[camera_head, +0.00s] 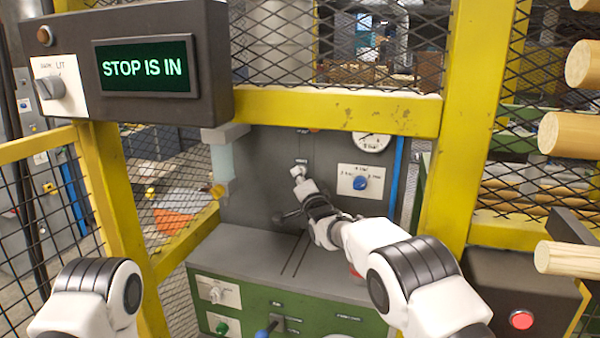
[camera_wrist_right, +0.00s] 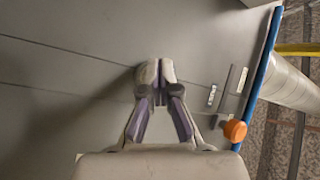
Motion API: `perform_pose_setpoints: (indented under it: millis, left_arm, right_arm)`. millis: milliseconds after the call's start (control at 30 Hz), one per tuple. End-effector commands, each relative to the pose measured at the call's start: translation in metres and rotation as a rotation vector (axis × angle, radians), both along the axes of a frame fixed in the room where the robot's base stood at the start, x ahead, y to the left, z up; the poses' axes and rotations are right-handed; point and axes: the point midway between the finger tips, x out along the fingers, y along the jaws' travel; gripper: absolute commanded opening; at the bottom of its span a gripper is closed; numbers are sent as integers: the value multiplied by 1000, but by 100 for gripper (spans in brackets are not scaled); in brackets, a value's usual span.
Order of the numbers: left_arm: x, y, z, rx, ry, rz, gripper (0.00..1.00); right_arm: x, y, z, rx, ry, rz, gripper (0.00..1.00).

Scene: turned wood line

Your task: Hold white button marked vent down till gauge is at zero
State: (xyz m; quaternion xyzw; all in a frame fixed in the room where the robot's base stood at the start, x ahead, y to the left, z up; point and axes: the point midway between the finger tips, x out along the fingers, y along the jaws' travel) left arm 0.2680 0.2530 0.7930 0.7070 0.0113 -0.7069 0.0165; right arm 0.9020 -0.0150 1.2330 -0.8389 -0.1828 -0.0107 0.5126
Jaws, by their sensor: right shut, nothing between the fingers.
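My right gripper (camera_head: 298,172) is shut and empty, its fingertips close to the grey upright panel (camera_head: 262,165). In the right wrist view the closed fingertips (camera_wrist_right: 155,70) meet over a plain grey surface; I cannot tell whether they touch it. A white-faced gauge (camera_head: 371,143) is at the panel's upper right; the yellow beam cuts off its top, and I cannot read its needle. I cannot make out a white button marked vent; the gripper may hide it. My left gripper is out of view.
A white plate with a blue knob (camera_head: 361,183) is right of my gripper. Yellow guard posts and a beam (camera_head: 340,110) frame the opening. A display (camera_head: 147,68) reads STOP IS IN. Wooden rods (camera_head: 568,135) stick in from the right. An orange knob (camera_wrist_right: 235,130) shows near the blue pipe.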

Motion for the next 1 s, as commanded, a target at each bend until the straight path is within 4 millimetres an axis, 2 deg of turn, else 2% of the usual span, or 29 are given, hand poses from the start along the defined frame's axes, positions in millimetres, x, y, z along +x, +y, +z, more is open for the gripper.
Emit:
perform_pose_setpoints:
  millis: [167,500,800,1000]
  left_arm:
    - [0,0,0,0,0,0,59]
    - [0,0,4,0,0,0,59]
    - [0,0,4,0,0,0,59]
    - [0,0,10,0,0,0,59]
  right_arm:
    - [0,0,0,0,0,0,0]
    - [-15,5,0,0,0,0,0]
    - [-16,5,0,0,0,0,0]
    - [-31,11,1,0,2,1,0]
